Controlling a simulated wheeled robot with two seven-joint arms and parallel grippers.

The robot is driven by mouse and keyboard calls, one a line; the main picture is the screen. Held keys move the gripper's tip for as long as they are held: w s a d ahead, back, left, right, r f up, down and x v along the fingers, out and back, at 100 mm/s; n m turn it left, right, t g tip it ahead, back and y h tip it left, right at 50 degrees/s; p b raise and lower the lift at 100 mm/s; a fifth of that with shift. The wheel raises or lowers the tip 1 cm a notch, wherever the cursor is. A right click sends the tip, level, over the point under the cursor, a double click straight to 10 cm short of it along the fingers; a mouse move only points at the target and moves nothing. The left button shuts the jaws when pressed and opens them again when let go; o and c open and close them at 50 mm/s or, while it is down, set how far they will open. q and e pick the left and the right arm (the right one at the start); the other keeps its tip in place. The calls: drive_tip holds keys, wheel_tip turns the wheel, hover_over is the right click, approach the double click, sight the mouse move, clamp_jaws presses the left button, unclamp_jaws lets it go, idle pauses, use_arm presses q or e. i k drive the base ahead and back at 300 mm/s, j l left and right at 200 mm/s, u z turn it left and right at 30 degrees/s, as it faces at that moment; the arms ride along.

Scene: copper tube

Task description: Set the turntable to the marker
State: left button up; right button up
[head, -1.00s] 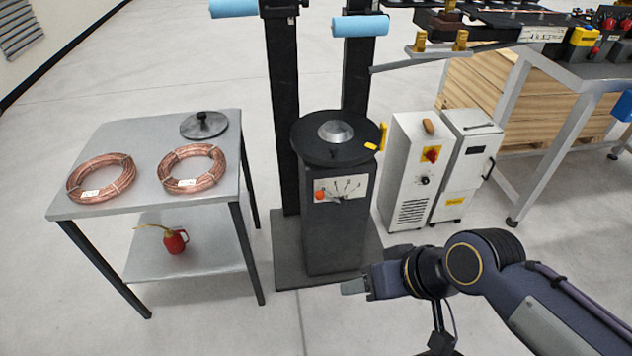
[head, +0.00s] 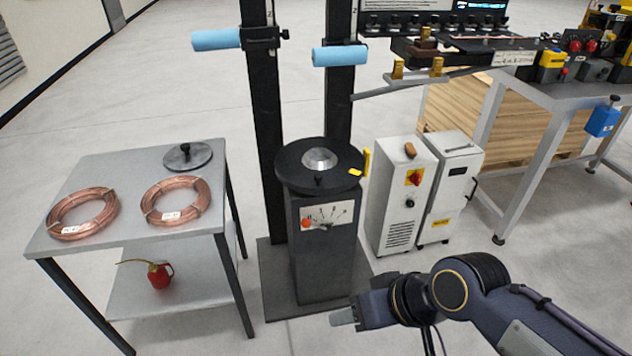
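The turntable (head: 290,172) is a round black disc with a silver domed hub (head: 320,159) on top of a dark pedestal (head: 325,262). A small dark knob (head: 320,180) stands on the disc's front part. A yellow mark (head: 355,172) lies on the disc's right edge. A yellow upright marker (head: 366,161) stands just beside it, outside the rim. My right gripper (head: 343,317) is low in front of the pedestal, apart from the turntable and pointing left. Its finger gap cannot be made out. My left gripper is out of view.
Two dark posts with blue rollers (head: 340,55) rise behind the turntable. White cabinets (head: 400,195) stand close on the right. A control panel (head: 327,216) faces front.

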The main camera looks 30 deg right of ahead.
sight(312, 165)
drive_tip(key=i+l, duration=0.25)
drive_tip(key=i, duration=0.15)
drive_tip(key=i+l, duration=0.25)
drive_tip(key=i, duration=0.15)
drive_tip(key=i+l, duration=0.25)
drive_tip(key=i, duration=0.15)
